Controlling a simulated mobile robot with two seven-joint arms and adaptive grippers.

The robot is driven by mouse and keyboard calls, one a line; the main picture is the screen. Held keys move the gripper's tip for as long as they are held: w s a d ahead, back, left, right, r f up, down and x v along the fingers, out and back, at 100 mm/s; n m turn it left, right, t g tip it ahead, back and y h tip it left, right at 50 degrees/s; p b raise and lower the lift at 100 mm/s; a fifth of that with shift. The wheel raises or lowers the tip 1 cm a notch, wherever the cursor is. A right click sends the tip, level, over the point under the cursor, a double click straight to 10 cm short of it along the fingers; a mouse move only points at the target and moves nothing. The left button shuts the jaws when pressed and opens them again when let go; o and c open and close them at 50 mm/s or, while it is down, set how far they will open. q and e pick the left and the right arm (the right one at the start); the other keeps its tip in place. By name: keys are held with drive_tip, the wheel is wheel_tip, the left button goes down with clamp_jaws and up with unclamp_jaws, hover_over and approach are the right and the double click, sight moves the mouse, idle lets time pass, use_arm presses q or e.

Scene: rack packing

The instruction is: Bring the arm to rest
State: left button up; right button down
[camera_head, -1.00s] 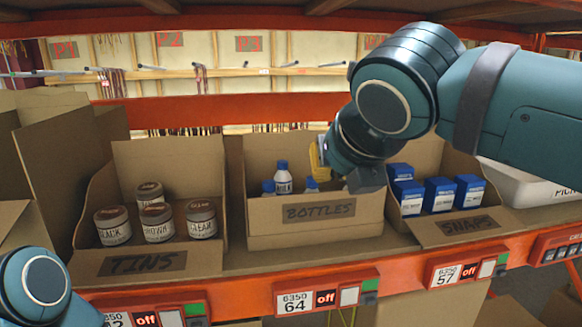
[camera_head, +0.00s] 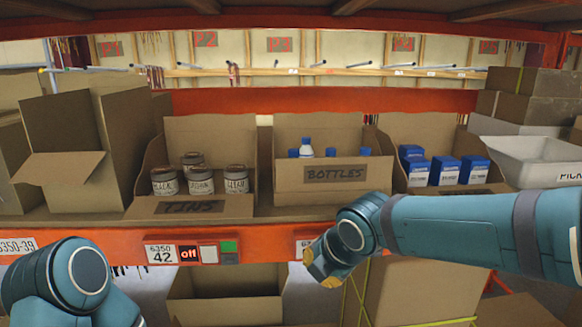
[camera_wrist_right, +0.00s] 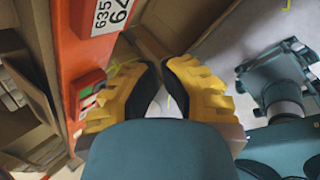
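My right gripper (camera_head: 322,268) is yellow and hangs in front of the shelf's orange front edge, below the BOTTLES box (camera_head: 335,174). My right arm (camera_head: 460,232) reaches in from the right, across the front of the shelf. My left arm (camera_head: 75,280) shows at the lower left; its gripper is outside the picture.
The TINS box (camera_head: 190,208) holds several tins. Blue-capped bottles (camera_head: 306,148) stand in the BOTTLES box, and blue packets (camera_head: 445,170) in the box at right. A white tray (camera_head: 535,160) is further right. The orange beam (camera_head: 270,243) edges the shelf; cartons stand below.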

drive_tip(key=s+f+m+g+y+b, duration=0.1)
drive_tip(key=s+f+m+g+b, duration=0.15)
drive_tip(key=f+m, duration=0.9)
drive_tip(key=s+f+m+g+y+b, duration=0.1)
drive_tip(key=s+f+m+b, duration=0.2)
drive_tip(key=f, duration=1.6)
drive_tip(key=s+d+f+m+b, duration=0.1)
drive_tip(key=s+d+f+m, duration=0.1)
drive_tip(key=s+f+m, duration=0.3)
drive_tip(key=s+d+f+m+h, duration=0.1)
drive_tip(key=s+d+f+m, duration=0.1)
drive_tip(key=s+f+m, duration=0.4)
wheel_tip(320, 180, down, 5)
drive_tip(key=m, duration=0.4)
drive_tip(key=shift+d+b, duration=0.4)
drive_tip(key=shift+g, duration=0.25)
